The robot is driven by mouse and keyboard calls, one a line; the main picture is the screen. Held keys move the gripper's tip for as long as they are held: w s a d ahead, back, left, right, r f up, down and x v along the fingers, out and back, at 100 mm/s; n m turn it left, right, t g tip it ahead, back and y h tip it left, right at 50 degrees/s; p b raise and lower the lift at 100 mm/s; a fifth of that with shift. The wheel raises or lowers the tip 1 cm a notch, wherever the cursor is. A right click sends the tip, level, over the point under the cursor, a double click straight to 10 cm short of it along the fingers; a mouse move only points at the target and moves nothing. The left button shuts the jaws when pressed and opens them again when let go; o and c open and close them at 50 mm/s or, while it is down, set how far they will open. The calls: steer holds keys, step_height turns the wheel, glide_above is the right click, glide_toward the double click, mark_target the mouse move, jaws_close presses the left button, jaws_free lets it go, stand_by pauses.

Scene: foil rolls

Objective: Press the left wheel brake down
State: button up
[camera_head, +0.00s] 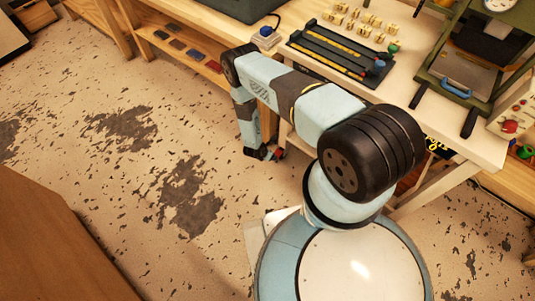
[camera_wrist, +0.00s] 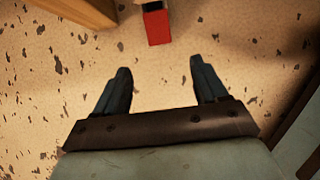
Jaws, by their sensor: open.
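A small red block-shaped part, probably the wheel brake (camera_wrist: 157,27), shows at the top centre of the wrist view, with a dark and pale piece just above it. In the head view a small red part (camera_head: 280,154) shows low by the bench's leg, beside my gripper (camera_head: 261,153). In the wrist view my gripper (camera_wrist: 159,65) is open and empty. Its two dark fingers are spread, and the red part lies beyond the gap between them, apart from both fingertips. I cannot tell whether the brake is up or down. The wheel itself is not clearly visible.
A workbench (camera_head: 455,148) stands above and right of my gripper, holding a black rack (camera_head: 340,50), brass pieces and a green press (camera_head: 480,50). A wooden shelf (camera_head: 185,50) is left of it. The speckled floor (camera_head: 110,190) is clear on the left. A brown surface (camera_head: 50,250) fills the lower left.

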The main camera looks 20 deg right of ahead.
steer(key=shift+v, duration=1.05)
